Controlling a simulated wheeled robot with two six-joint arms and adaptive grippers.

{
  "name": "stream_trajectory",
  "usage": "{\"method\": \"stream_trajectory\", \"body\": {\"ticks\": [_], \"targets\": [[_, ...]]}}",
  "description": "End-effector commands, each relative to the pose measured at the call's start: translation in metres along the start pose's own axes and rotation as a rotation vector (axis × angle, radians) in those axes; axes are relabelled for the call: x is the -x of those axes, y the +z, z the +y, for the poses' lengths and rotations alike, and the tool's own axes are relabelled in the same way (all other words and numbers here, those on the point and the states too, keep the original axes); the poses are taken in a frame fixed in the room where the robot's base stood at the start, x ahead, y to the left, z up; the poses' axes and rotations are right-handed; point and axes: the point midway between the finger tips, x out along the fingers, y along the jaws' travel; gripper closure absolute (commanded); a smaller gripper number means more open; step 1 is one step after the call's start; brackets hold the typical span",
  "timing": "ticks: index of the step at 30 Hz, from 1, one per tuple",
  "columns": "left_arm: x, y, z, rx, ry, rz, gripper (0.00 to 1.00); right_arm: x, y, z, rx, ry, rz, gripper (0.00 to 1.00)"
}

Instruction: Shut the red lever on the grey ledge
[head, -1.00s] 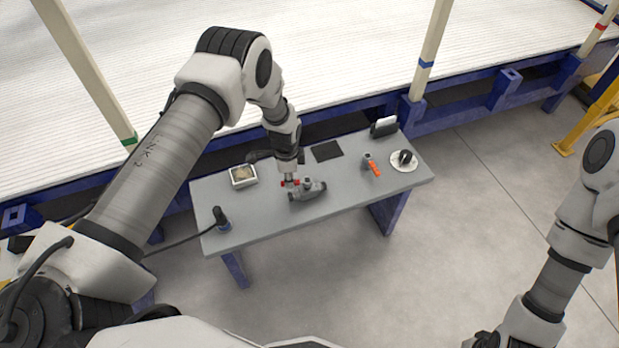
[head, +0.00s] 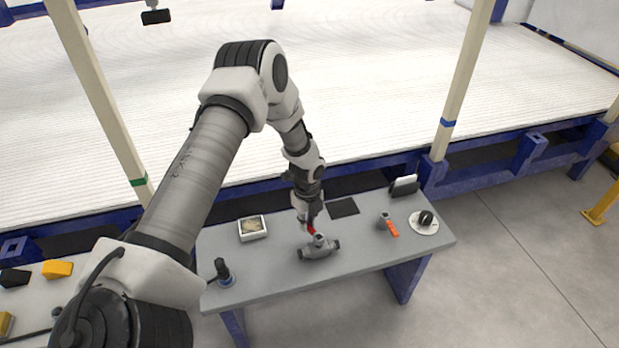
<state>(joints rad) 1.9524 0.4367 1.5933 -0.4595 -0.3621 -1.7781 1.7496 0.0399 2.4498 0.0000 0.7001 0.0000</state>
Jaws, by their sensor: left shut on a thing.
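The grey ledge (head: 275,277) is a narrow bench top in the middle of the head view. A grey pipe valve (head: 320,250) lies on it near the centre. Its red lever (head: 311,230) shows as a small patch at the valve's upper left, mostly hidden by my left gripper. My left gripper (head: 309,223) comes down from above and is shut on the red lever. The fingertips are small and partly blurred into the lever. My right gripper is out of the picture.
On the ledge stand a white tray (head: 245,236), a dark upright tool (head: 223,270), a black mat (head: 342,208), an orange-handled part (head: 390,226), a white disc with a black knob (head: 425,225) and a dark holder (head: 404,187). A blue-framed white bed lies behind.

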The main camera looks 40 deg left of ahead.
Motion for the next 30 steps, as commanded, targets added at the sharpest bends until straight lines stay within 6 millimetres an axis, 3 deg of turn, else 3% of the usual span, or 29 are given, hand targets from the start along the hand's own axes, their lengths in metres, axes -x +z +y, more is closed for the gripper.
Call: {"method": "stream_trajectory", "body": {"ticks": [1,9,18,30], "targets": [[-0.006,0.001,-0.004,-0.041,-0.004,-0.002,1.00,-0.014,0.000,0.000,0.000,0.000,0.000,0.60],[-0.003,-0.001,-0.015,-0.237,-0.004,-0.003,1.00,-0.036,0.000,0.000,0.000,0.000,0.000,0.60],[0.000,-0.002,-0.020,-0.347,-0.003,-0.003,1.00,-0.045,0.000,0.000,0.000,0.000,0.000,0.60],[0.002,-0.002,-0.022,-0.367,-0.005,-0.005,1.00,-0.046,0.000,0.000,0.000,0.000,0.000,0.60]]}}
